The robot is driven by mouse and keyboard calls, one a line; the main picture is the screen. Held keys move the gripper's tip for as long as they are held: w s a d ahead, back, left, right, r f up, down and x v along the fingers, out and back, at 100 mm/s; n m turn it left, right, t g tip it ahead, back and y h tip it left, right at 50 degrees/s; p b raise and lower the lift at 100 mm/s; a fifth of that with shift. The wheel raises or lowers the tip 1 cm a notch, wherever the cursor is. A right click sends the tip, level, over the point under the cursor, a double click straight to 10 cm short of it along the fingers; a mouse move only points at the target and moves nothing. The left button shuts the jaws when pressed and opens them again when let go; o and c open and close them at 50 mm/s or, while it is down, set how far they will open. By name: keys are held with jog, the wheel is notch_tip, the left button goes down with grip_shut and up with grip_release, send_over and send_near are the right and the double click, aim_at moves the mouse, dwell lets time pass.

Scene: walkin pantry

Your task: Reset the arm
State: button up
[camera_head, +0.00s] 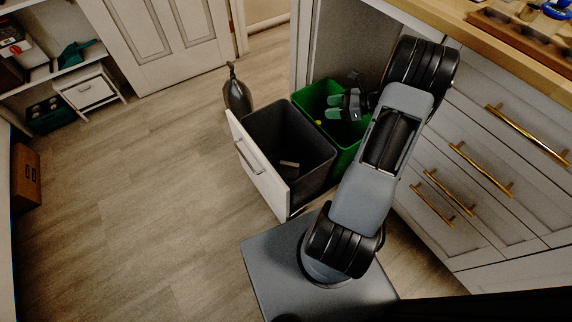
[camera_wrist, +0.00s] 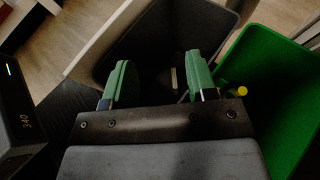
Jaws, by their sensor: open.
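My gripper (camera_head: 335,107) is in the head view at the end of my raised arm, above the green bin (camera_head: 350,135). Its green-tipped fingers (camera_wrist: 160,80) are spread apart in the wrist view, with nothing between them. The fingers point toward the dark grey bin (camera_head: 262,118), which stands in a pulled-out drawer. A small pale object (camera_head: 289,164) lies inside the grey bin; it also shows in the wrist view (camera_wrist: 174,78). A small yellow object (camera_wrist: 242,91) shows beside the right finger, against the green bin.
The white drawer front (camera_head: 258,170) stands out from the cabinet over the floor. Drawers with brass handles (camera_head: 480,170) line the right side below a wooden counter (camera_head: 520,40). A dark bottle-shaped object (camera_head: 237,95) stands behind the drawer. The floor at left (camera_head: 130,200) is clear.

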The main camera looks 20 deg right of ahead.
dwell(0.3)
jog(key=s+a+r+n+g+h+p, duration=0.25)
jog(key=a+r+n+p, duration=0.35)
jog(key=r, duration=0.4)
jog(key=s+a+r+n+g+h+p, duration=0.1)
jog(key=a+r+n+g+p, duration=0.3)
jog(key=a+r+p, duration=0.5)
jog(key=s+a+r+n+h+p, duration=0.2)
jog(key=s+r+n+p, duration=0.1)
jog(key=r, duration=0.4)
jog(key=s+a+r+n+t+h+p, duration=0.1)
jog(key=s+a+r+n+h+p, duration=0.2)
jog(key=r+n+p, duration=0.3)
jog(key=s+a+r+n+t+h+p, duration=0.1)
jog(key=s+r+n+p, duration=0.3)
jog(key=r, duration=0.6)
jog(key=shift+s+a+n+h+p, duration=0.3)
jog(key=shift+s+a+n+h, duration=0.3)
jog(key=shift+n, duration=0.5)
jog(key=shift+w, duration=0.1)
jog(key=shift+c, duration=0.4)
